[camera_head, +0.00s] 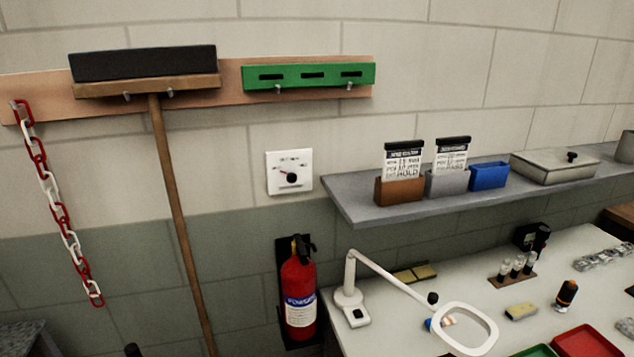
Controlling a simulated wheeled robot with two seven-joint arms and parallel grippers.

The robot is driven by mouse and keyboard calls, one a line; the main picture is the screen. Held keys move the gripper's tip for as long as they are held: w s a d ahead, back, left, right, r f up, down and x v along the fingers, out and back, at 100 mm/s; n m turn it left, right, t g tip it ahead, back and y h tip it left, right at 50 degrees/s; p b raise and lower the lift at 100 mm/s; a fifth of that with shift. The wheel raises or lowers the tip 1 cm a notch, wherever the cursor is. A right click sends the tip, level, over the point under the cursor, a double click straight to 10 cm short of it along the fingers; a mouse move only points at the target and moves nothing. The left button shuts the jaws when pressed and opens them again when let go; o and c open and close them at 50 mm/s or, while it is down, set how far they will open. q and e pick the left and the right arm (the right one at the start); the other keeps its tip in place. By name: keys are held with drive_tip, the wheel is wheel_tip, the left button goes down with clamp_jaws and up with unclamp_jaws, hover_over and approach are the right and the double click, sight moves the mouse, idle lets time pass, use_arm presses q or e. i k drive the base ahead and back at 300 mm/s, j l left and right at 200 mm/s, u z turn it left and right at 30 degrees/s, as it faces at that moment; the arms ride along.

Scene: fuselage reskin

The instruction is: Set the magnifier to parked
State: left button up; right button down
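The magnifier is a white jointed-arm lamp on the pale workbench. Its base (353,309) stands near the bench's left edge, beside the fire extinguisher. Its arm (389,277) slopes down to the right from the top of a short post to a black knob (433,298). The white ring-shaped head (489,322) hangs over the front part of the bench, with a small blue and orange item partly seen through or behind it. Neither of my grippers shows in this view.
A red fire extinguisher (299,290) hangs left of the workbench (395,325). A grey shelf (365,211) with card boxes and a lidded tin (553,168) juts out above. Red (583,343) and green trays, a screwdriver-like orange-black item (565,295) and vials lie right of the magnifier.

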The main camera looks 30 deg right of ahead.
sight(454, 347)
drive_tip(key=z, duration=1.95)
